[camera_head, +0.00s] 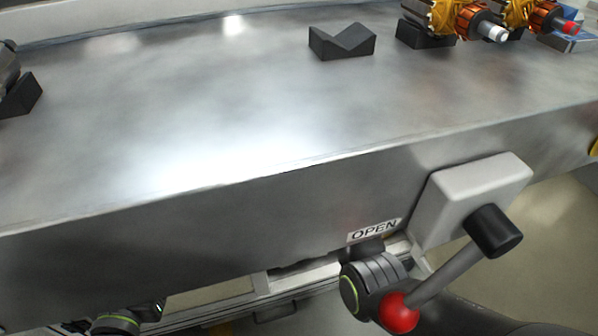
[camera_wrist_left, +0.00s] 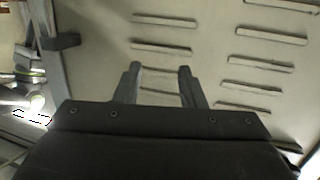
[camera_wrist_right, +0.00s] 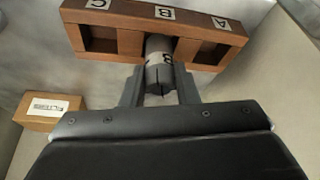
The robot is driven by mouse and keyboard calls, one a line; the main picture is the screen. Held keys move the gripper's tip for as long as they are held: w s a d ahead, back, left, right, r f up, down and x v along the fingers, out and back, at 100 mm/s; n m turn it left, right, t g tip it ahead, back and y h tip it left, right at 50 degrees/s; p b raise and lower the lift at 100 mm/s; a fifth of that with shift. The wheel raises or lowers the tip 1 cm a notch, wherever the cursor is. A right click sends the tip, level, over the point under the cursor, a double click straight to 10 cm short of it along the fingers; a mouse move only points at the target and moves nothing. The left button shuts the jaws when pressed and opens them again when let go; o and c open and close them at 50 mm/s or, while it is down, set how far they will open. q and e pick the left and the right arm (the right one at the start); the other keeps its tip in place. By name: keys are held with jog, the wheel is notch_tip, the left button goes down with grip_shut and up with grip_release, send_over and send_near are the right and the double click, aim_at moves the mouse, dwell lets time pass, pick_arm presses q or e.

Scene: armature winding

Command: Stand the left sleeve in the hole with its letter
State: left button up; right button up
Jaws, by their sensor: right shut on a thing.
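In the right wrist view my right gripper (camera_wrist_right: 160,88) is shut on a grey cylindrical sleeve (camera_wrist_right: 157,66) with a dark letter that looks like B. The sleeve is in front of the middle of a brown block (camera_wrist_right: 130,40) with white labels C, B and A. It overlaps the block below the B label; I cannot tell how far it is in the middle hole. Openings show in the block on both sides of it. My left gripper (camera_wrist_left: 158,80) is open and empty in the left wrist view. Neither gripper's fingers show in the head view.
A small brown box (camera_wrist_right: 48,112) with a white label stands left of the block. In the head view a metal bench (camera_head: 190,110) bears an empty black V-block (camera_head: 342,42) and copper-wound armatures (camera_head: 462,18). A lever (camera_head: 450,272) with a red ball is by an OPEN label.

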jog(key=shift+w+f+b, duration=0.1)
jog(key=shift+f+b, duration=0.5)
jog(key=shift+b, duration=0.05)
jog(key=shift+f+b, duration=0.4)
jog(key=shift+b, duration=0.1)
pick_arm(q)
jog(key=s+d+r+m+t+h, duration=0.1)
jog(key=r+m+t, duration=0.1)
jog(key=r+t, duration=0.3)
jog(key=s+d+r+m+t+h, duration=0.1)
jog(key=s+r+t, duration=0.1)
jog(key=r+t, duration=0.4)
notch_tip(320, 180, up, 5)
jog(key=shift+f+m, duration=0.1)
jog(key=shift+m, duration=0.3)
jog(key=shift+w+f, duration=0.1)
jog(key=shift+f, duration=0.05)
pick_arm(e)
jog(key=shift+f, duration=0.1)
jog(key=o, duration=1)
pick_arm(q)
jog(key=shift+w+f+n+g, duration=0.2)
jog(key=shift+f+n+g, duration=0.1)
jog(key=shift+g, duration=0.1)
jog(key=shift+s+r, duration=0.1)
